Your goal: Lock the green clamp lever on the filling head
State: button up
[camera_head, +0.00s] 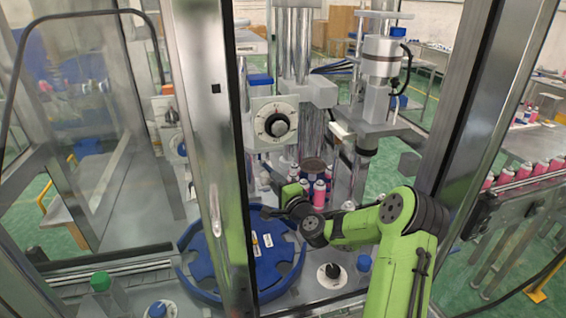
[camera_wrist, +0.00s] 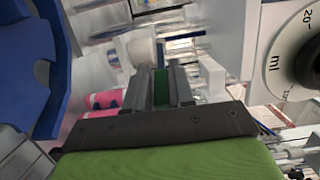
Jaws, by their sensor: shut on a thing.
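My gripper (camera_wrist: 160,88) reaches forward in the wrist view, its two dark fingers close together. A dark green piece (camera_wrist: 162,92) shows between the fingers; it fits the green clamp lever, and the fingers are shut on it. Most of the lever is hidden by the fingers. In the head view my gripper (camera_head: 272,211) is at the left end of my arm, below the filling head, and the lever cannot be made out there. The filling head's white dial block (camera_head: 274,124) is above my gripper; its "ml" dial (camera_wrist: 285,62) is at the right of the wrist view.
A blue star wheel (camera_head: 200,272) lies below and left of my gripper. Pink cans (camera_head: 319,194) stand close behind my wrist. A metal frame post (camera_head: 215,150) stands to the left, and a second machine head (camera_head: 383,70) to the right.

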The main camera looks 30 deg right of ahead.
jog(key=shift+a+f, duration=0.1)
jog(key=shift+a, duration=0.45)
jog(key=shift+w+a, duration=0.2)
jog(key=shift+a, duration=1.2)
jog(key=o, duration=0.8)
jog(key=shift+d, duration=0.1)
jog(key=shift+c, duration=0.2)
jog(key=s+a+b, duration=0.1)
jog(key=s+b, duration=0.3)
jog(key=s, duration=0.2)
jog(key=shift+s+a, duration=0.2)
jog(key=shift+a, duration=0.1)
